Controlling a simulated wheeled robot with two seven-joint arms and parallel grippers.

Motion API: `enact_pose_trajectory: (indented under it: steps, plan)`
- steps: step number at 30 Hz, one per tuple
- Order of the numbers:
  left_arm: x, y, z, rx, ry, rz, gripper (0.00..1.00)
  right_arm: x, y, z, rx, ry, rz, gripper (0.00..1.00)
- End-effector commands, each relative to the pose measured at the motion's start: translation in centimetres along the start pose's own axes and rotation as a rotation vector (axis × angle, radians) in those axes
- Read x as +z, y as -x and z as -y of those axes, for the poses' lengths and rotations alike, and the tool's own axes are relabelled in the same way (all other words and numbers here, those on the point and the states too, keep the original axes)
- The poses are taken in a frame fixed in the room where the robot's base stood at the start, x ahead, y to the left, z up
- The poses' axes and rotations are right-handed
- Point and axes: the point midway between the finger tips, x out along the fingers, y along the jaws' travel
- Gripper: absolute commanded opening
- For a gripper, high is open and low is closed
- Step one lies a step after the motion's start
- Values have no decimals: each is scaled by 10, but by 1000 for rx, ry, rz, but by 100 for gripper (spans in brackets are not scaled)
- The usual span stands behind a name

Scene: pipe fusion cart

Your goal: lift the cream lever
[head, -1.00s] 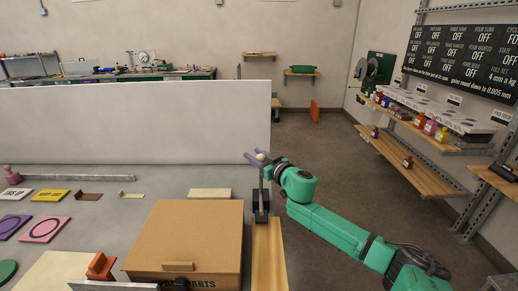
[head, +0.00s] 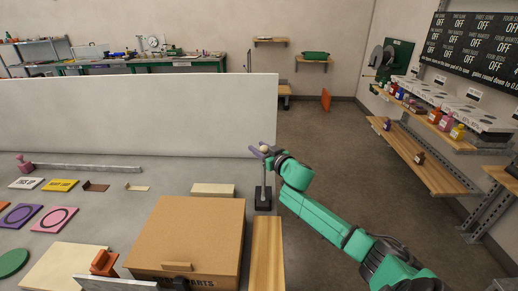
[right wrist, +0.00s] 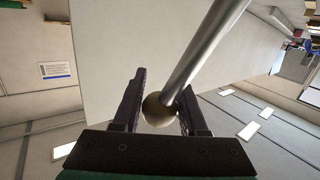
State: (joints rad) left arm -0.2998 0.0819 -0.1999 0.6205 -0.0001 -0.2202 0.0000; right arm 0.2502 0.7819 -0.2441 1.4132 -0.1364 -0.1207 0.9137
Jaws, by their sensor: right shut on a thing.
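The cream lever has a cream ball knob (head: 264,149) on top of a thin metal rod that stands about upright from a black base (head: 263,199). My right gripper (head: 259,151) is at the knob, its arm coming in from the right. In the right wrist view the knob (right wrist: 160,110) sits between the two dark fingers of my right gripper (right wrist: 157,100), and the grey rod (right wrist: 205,50) runs off to the upper right. The right gripper is shut on the knob. My left gripper is not seen.
A cardboard box (head: 190,235) and a wooden strip (head: 267,255) lie close in front of the lever base. A white panel (head: 130,115) stands behind the bench. Coloured plates (head: 53,220) lie at the left. The floor (head: 335,160) right of the bench is clear.

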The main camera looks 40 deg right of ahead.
Motion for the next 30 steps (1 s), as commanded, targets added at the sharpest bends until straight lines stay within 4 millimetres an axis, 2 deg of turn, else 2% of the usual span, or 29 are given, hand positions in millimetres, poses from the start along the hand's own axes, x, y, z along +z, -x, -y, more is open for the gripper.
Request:
enact_pose_trajectory:
  steps: [1,10,11,12,13,23,26,30]
  plan:
    - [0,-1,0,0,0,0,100,15,0,2,0,-4,25,0]
    - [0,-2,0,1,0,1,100,16,0,2,0,-5,26,0]
    - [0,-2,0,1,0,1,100,16,0,2,1,-5,27,49]
    - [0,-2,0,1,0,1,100,16,0,2,1,-5,26,64]
    - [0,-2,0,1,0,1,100,15,0,2,1,-5,24,71]
    - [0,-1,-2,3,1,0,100,9,1,1,-1,-2,14,71]
    - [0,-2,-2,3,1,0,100,9,8,1,0,-3,14,71]
    - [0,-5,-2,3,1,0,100,10,27,1,-2,-1,16,71]
